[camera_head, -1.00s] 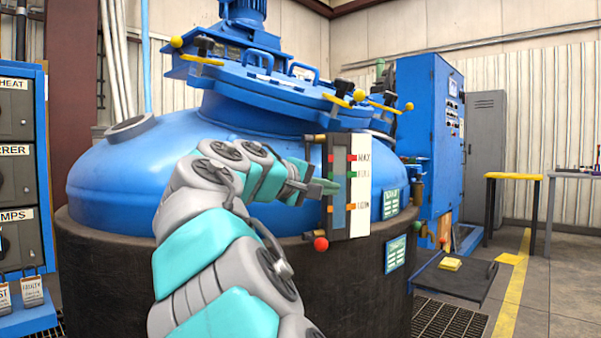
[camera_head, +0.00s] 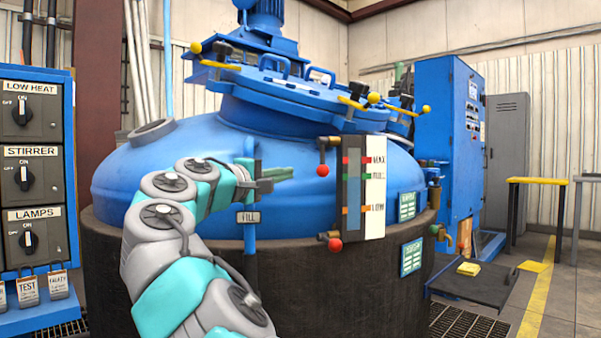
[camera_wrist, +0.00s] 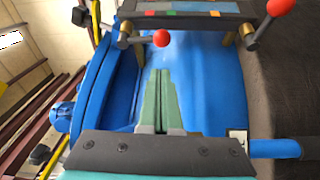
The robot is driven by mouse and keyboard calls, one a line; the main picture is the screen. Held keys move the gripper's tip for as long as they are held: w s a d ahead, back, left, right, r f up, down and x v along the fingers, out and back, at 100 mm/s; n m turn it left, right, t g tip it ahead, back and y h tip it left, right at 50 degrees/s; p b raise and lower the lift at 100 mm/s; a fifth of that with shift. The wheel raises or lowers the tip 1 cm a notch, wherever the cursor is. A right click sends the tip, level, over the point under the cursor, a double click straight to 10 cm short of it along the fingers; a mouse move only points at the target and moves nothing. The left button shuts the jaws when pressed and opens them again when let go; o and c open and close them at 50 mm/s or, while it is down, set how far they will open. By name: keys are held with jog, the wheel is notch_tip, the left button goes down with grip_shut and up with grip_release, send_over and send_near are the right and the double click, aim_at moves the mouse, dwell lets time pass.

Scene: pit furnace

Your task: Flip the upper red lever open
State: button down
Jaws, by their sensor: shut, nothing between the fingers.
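The upper red lever (camera_head: 322,169) hangs down from the brass valve at the top of the level gauge, its red ball at the lower end. It also shows in the wrist view (camera_wrist: 161,38), beyond the fingertips. The gauge (camera_head: 362,188) is a tall plate with MAX and LOW marks on the blue tank. A lower red lever (camera_head: 335,244) sits at the gauge's bottom valve, also in the wrist view (camera_wrist: 281,7). My gripper (camera_head: 291,172) is shut and empty, left of the upper ball and apart from it. Its green fingers (camera_wrist: 162,72) point toward that ball in the wrist view.
A vertical blue pipe with a FILL sign (camera_head: 248,217) stands close by my wrist. The tank lid with yellow-knobbed clamps (camera_head: 374,98) is above. A switch panel (camera_head: 37,170) is at the left, a blue cabinet (camera_head: 448,150) at the right.

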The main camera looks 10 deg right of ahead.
aim_at(322, 156)
jog(key=x, duration=0.9)
jog(key=shift+w+d+p, duration=0.15)
jog(key=shift+d+p, duration=0.15)
jog(key=shift+p, duration=0.05)
